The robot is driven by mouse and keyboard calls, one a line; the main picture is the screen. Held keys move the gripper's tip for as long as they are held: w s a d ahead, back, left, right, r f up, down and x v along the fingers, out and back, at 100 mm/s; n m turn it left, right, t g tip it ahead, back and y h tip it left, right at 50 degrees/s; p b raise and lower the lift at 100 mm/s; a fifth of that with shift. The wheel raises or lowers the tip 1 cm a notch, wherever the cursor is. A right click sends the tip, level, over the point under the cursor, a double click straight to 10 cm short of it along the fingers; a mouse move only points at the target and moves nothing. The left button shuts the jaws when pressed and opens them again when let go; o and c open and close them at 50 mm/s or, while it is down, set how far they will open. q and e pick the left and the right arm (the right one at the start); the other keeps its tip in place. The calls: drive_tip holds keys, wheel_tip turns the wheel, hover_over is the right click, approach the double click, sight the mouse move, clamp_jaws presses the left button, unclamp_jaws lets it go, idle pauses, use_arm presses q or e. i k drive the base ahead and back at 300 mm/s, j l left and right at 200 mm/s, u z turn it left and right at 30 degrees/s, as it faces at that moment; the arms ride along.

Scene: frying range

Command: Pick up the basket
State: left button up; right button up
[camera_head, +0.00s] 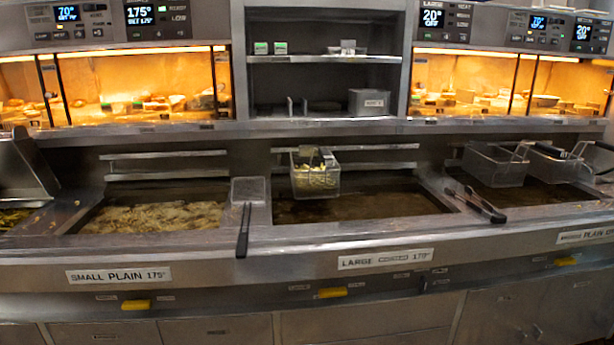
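A wire basket (315,176) with pale yellow food in it hangs from the rail at the back of the middle fryer vat, above the dark oil. Two more wire baskets stand at the right vat: one at its left (495,165) and one at its right (558,164), both apparently empty. Their handles point up and back to the right. Neither of my grippers is in view.
The left vat (150,216) holds bubbling oil. A skimmer (246,205) lies between the left and middle vats, its dark handle over the front ledge. Black-handled tongs (476,203) lie between the middle and right vats. Lit warming cabinets (115,90) and shelves stand above.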

sight(315, 173)
drive_tip(key=z, duration=5)
drive_tip(key=u, duration=5)
drive_tip(key=i+l+u, duration=0.1)
drive_tip(key=i+l, duration=0.55)
drive_tip(key=l, duration=0.2)
drive_tip(key=j+u, duration=0.05)
